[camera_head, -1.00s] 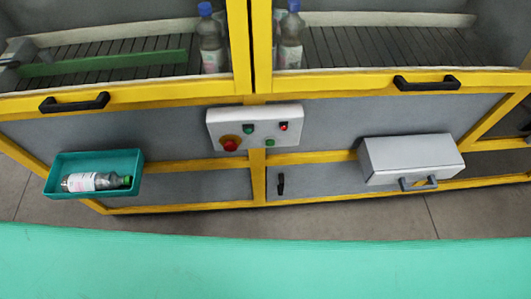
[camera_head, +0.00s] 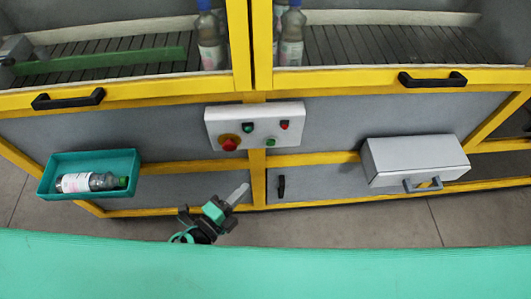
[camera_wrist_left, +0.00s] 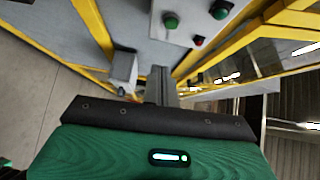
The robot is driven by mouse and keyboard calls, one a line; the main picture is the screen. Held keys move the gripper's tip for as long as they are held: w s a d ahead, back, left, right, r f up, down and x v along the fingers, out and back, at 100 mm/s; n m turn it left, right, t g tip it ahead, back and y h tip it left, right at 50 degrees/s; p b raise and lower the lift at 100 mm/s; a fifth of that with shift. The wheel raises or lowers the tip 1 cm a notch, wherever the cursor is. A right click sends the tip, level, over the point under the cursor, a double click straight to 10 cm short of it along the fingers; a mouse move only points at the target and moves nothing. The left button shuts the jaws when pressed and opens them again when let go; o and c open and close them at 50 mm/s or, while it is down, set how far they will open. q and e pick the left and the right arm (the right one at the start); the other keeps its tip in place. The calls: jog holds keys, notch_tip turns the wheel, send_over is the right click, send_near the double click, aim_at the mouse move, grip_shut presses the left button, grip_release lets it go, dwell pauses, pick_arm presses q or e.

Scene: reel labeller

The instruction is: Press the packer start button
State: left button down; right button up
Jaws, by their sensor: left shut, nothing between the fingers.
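A pale control box (camera_head: 255,112) is mounted on the yellow machine frame. No label is readable, so I cannot tell which is the packer start. My left gripper (camera_head: 241,192) is shut and empty, below the box and apart from it. In the left wrist view, the shut fingers (camera_wrist_left: 160,82) point toward the machine, below the box (camera_wrist_left: 187,35). My right gripper is not in view.
A teal tray (camera_head: 48,178) with a bottle lying in it hangs at the left. A grey box (camera_head: 415,155) with a handle sticks out at the right. Yellow-framed doors with black handles (camera_head: 432,80) are above. A green surface (camera_head: 260,270) lies in front.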

aim_at(275, 143)
pick_arm(q)
jog(key=shift+s+d+r+m, duration=0.15)
jog(key=shift+r+m, duration=0.15)
jog(key=shift+r, duration=0.35)
